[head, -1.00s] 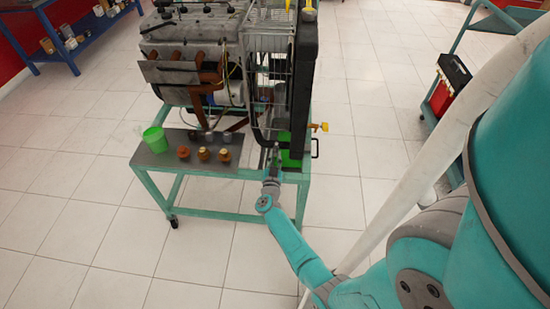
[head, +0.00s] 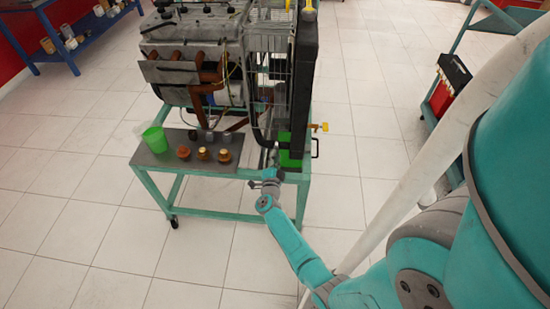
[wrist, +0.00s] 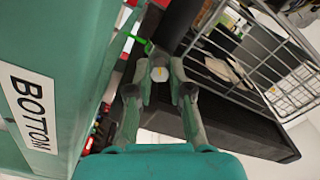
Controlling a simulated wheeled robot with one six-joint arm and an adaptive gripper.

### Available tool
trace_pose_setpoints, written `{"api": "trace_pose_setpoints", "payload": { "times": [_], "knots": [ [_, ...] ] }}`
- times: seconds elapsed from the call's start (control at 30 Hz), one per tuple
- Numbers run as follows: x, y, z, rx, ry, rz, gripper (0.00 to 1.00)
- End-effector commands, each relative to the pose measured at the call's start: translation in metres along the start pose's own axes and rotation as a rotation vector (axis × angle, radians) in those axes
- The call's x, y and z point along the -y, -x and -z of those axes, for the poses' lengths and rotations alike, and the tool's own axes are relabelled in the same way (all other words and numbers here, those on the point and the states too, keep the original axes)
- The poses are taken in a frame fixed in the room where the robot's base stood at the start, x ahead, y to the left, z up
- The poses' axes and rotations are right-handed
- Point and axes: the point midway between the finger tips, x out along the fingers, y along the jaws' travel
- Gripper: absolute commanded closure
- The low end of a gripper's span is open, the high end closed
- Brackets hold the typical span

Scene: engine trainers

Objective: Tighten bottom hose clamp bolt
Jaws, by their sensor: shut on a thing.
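In the wrist view, the pale hex head of the clamp bolt (wrist: 160,73) sits between the fingertips of my gripper (wrist: 160,78). My gripper is shut on it. The black lower hose (wrist: 182,22) runs just behind the bolt, with a bright green strip (wrist: 141,40) to its left. A white label reading BOTTOM (wrist: 35,115) is on the teal frame at left. In the head view, my gripper (head: 270,172) is low at the stand's front right, below the hose (head: 260,138); the bolt is too small to make out there.
The engine trainer (head: 195,70) stands on a teal wheeled stand (head: 210,212). Its grey shelf (head: 160,160) holds a green cup (head: 155,139) and several brass-coloured caps (head: 203,153). The black radiator (head: 303,80) and wire guard (wrist: 262,60) are close to the gripper. The floor in front is clear.

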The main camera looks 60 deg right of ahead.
Motion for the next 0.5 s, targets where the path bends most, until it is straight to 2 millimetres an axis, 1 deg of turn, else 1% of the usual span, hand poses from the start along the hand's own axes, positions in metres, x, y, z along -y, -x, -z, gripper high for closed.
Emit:
{"api": "trace_pose_setpoints", "payload": {
  "times": [0.5],
  "knots": [
    [-0.0007,0.0002,0.0001,0.000,-0.487,-0.001,1.00]
  ]
}}
